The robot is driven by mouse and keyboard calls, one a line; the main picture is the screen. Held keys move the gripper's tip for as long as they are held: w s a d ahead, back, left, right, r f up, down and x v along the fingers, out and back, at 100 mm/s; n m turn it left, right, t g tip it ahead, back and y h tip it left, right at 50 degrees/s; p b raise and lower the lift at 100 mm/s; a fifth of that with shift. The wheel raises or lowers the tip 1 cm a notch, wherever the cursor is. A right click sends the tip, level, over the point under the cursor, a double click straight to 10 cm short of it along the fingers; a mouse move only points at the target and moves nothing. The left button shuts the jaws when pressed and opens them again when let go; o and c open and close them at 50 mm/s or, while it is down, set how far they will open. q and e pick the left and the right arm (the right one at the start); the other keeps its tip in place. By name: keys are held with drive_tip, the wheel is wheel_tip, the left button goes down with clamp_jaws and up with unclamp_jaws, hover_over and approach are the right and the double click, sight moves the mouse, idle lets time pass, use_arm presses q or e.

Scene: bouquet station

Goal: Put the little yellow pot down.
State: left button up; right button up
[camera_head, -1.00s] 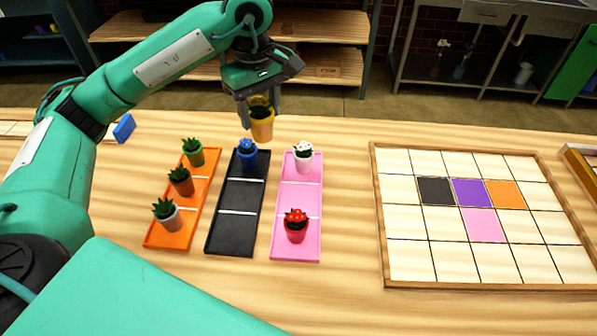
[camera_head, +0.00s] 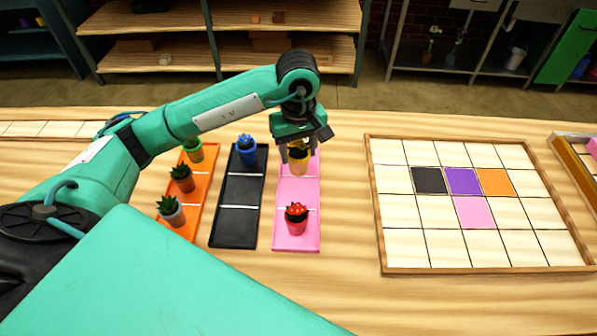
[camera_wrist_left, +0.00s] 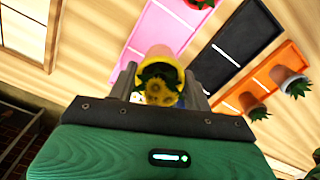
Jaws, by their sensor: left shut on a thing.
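My left gripper (camera_head: 298,143) is shut on the little yellow pot (camera_head: 299,163), which holds yellow flowers. It points down over the far part of the pink tray (camera_head: 283,240). In the left wrist view the yellow pot (camera_wrist_left: 163,58) sits between the fingers of the gripper (camera_wrist_left: 158,82), its flowers facing the camera. I cannot tell how far the pot is above the tray. A red pot (camera_head: 297,221) stands in the pink tray's near compartment. The white-flowered pot in the far compartment is hidden behind the gripper and yellow pot. My right gripper is not in view.
The black tray (camera_head: 232,227) holds a blue pot (camera_head: 246,152) at its far end; its nearer compartments are empty. The orange tray (camera_head: 202,192) holds green, brown and grey pots. A framed tile board (camera_head: 376,200) lies to the right, with bare table between.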

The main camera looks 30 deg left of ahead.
sight(298, 163)
use_arm(q)
wheel_tip(298, 163, down, 5)
drive_tip(key=shift+r+p, duration=0.15)
drive_tip(key=shift+p, duration=0.3)
drive_tip(key=shift+f+p, duration=0.45)
drive_tip(key=shift+f, duration=1.85)
drive_tip(key=shift+f+b, duration=0.15)
drive_tip(key=shift+b, duration=0.15)
drive_tip(key=o, duration=1.2)
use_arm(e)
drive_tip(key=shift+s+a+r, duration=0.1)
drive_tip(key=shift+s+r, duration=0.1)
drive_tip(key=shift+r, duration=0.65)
